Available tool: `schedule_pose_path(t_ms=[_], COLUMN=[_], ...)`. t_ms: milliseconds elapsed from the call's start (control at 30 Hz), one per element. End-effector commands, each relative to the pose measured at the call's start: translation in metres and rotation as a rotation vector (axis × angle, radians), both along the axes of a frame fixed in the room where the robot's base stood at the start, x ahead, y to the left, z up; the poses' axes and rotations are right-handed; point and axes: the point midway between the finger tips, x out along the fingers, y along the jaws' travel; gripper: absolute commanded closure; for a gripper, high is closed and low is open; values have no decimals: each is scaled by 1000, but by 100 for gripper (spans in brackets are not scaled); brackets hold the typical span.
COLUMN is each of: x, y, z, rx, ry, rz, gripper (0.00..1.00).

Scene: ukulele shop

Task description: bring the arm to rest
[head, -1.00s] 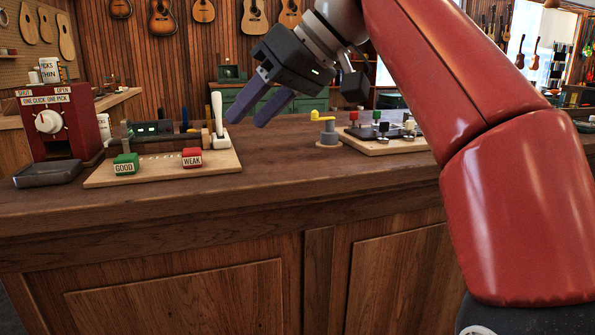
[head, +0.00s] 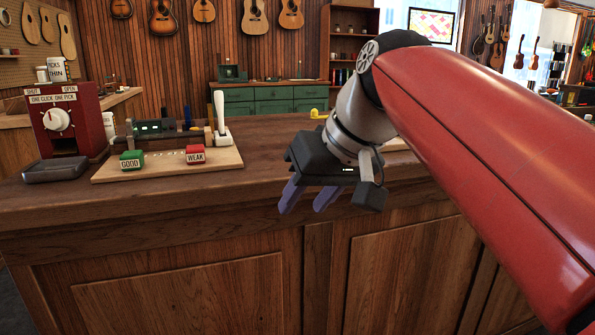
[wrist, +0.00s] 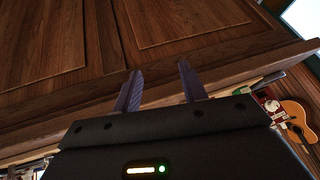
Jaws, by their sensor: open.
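My gripper (head: 307,198) is open and empty, with its two purple fingers apart and pointing down. In the head view it hangs in front of the wooden counter (head: 262,213), near its front edge. My red arm reaches in from the right and hides part of the counter's right side. In the wrist view, my gripper's fingers (wrist: 160,88) show with nothing between them, against the counter's wooden front panels (wrist: 45,40).
A wooden board (head: 110,174) carries a green GOOD block (head: 131,160), a red WEAK block (head: 195,154) and a white-handled lever (head: 220,112). A red dial box (head: 72,122) and a dark tray (head: 55,168) stand at left. A yellow crank (head: 318,113) is partly hidden behind my gripper.

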Motion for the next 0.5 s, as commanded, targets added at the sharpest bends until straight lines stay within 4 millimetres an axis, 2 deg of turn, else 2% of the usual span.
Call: schedule_pose_path(t_ms=[33,167,300,400,500], x=[-12,-39,-73,-96,-112], y=[-15,-57,-97,-118,-131], z=[-21,-82,-148,-189,-219], rx=[-26,-90,-150,-179,-199], ry=[6,13,11,10,8], rz=[-63,-223,-357,-420,-457], gripper=[58,58,58,58,58])
